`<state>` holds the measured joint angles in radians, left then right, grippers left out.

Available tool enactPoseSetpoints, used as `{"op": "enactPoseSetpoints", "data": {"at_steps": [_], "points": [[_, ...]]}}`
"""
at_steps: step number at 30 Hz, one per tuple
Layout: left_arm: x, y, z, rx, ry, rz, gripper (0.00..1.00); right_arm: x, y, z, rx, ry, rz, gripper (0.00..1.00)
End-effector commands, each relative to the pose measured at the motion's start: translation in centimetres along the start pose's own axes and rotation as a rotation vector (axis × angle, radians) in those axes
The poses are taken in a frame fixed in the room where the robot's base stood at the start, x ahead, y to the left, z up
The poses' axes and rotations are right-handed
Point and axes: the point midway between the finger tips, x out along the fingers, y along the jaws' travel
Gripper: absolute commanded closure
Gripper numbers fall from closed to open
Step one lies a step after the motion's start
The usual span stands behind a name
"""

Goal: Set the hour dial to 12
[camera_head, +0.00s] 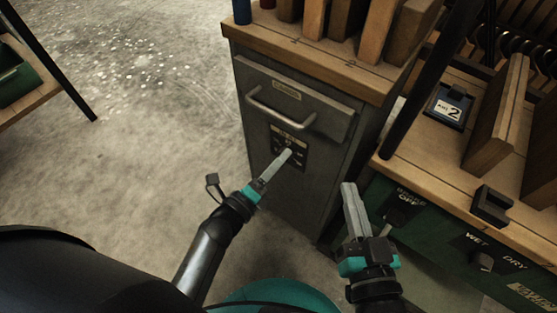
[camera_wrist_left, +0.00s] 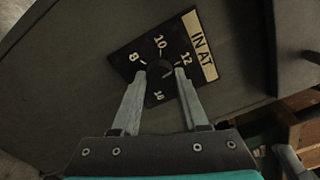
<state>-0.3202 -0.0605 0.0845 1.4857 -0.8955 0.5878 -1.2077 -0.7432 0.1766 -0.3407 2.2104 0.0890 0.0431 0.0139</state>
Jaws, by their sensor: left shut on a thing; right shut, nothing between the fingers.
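The hour dial is a black plate (camera_wrist_left: 133,68) marked IN AT, on the front of a grey cabinet. In the left wrist view, 8, 10 and 12 are legible; a lower number is less clear. My left gripper (camera_wrist_left: 161,73) is shut on the dark round knob (camera_wrist_left: 160,69) at the plate's middle, one finger on each side. I cannot tell surely which number the knob points to. In the head view, my left gripper (camera_head: 287,154) partly covers the plate (camera_head: 298,161). My right gripper (camera_head: 349,188) is shut and empty, apart from the cabinet.
A drawer handle (camera_head: 281,112) sticks out above the dial. The cabinet's wooden top (camera_head: 300,60) holds upright boards. At right, a wooden bench carries a small sign reading 2 (camera_head: 449,108), and its green front has a WET/DRY knob (camera_head: 481,261). Open floor lies at left.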

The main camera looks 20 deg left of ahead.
Motion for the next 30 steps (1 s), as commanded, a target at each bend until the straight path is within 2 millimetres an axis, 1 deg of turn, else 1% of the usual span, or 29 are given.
{"op": "enactPoseSetpoints", "data": {"at_steps": [9, 24, 25, 30], "points": [[-0.07, 0.1, 0.01, 0.103, -0.001, 0.003, 1.0, -0.02, -0.05, -0.03, 0.002, 0.007, -0.001, 1.0], [-0.07, 0.09, 0.01, 0.117, 0.0, 0.003, 1.0, -0.03, -0.07, -0.03, 0.003, 0.008, -0.001, 1.0], [-0.07, 0.09, 0.01, 0.116, 0.0, 0.003, 0.53, -0.03, -0.07, -0.02, 0.003, 0.008, -0.001, 1.0], [-0.05, 0.06, 0.0, 0.116, 0.0, 0.002, 0.34, -0.04, -0.08, -0.01, 0.003, 0.008, -0.001, 1.0]]}}
